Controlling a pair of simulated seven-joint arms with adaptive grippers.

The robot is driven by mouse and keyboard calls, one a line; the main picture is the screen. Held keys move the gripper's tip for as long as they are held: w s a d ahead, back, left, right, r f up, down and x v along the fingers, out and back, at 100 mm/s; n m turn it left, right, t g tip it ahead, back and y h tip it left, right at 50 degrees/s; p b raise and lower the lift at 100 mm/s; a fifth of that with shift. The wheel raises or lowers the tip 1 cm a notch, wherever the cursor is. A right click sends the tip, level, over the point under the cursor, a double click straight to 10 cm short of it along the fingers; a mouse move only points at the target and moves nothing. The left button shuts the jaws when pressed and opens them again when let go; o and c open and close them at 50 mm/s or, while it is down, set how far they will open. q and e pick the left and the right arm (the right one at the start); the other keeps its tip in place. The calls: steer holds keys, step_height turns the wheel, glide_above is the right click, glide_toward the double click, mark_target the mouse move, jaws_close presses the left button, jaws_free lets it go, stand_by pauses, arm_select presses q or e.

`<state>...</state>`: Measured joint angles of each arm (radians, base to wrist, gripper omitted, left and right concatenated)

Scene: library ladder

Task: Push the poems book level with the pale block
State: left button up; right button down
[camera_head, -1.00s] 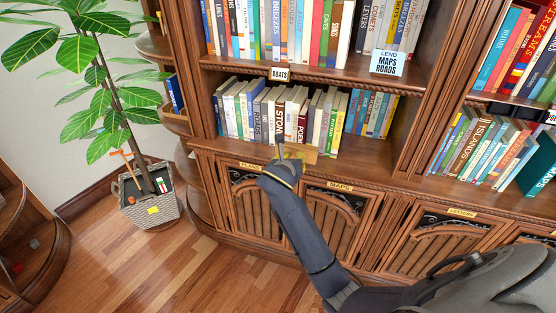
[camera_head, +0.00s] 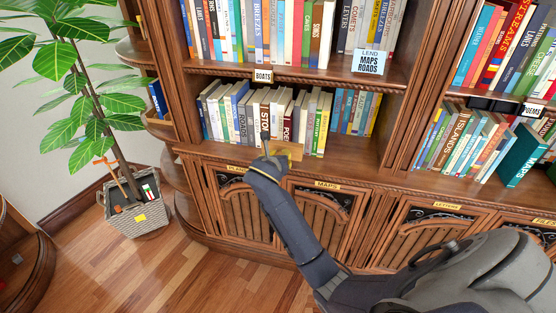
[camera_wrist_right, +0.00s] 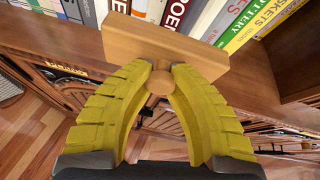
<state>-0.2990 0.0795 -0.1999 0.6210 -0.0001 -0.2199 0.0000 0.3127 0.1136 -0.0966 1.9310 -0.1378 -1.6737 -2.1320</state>
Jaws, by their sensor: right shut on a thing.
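The poems book (camera_head: 287,124) stands upright in the lower shelf row, its dark red spine partly lettered; the spine also shows in the right wrist view (camera_wrist_right: 178,14). My right gripper (camera_head: 271,154) is in front of this row. In the wrist view its yellow fingers (camera_wrist_right: 163,75) are shut on the round knob of a flat pale wooden block (camera_wrist_right: 130,42). The block's broad face is toward the spines and covers their lower parts; I cannot tell whether it touches them. In the head view the block (camera_head: 290,150) is at the shelf's front edge. My left gripper is out of view.
Neighbouring books (camera_head: 264,118) stand close on both sides of the poems book. Cupboard doors (camera_head: 325,210) lie below the shelf (camera_head: 350,150). A potted plant (camera_head: 138,212) stands at the left.

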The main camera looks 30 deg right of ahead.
mark_target(281, 150)
steer(key=shift+w+d, duration=1.4)
steer(key=shift+d, duration=0.05)
steer(key=shift+w+d, duration=1.35)
steer(key=shift+d, duration=0.05)
stand_by(0.9)
steer(key=shift+s+a, duration=2.45)
steer(key=shift+a, duration=0.05)
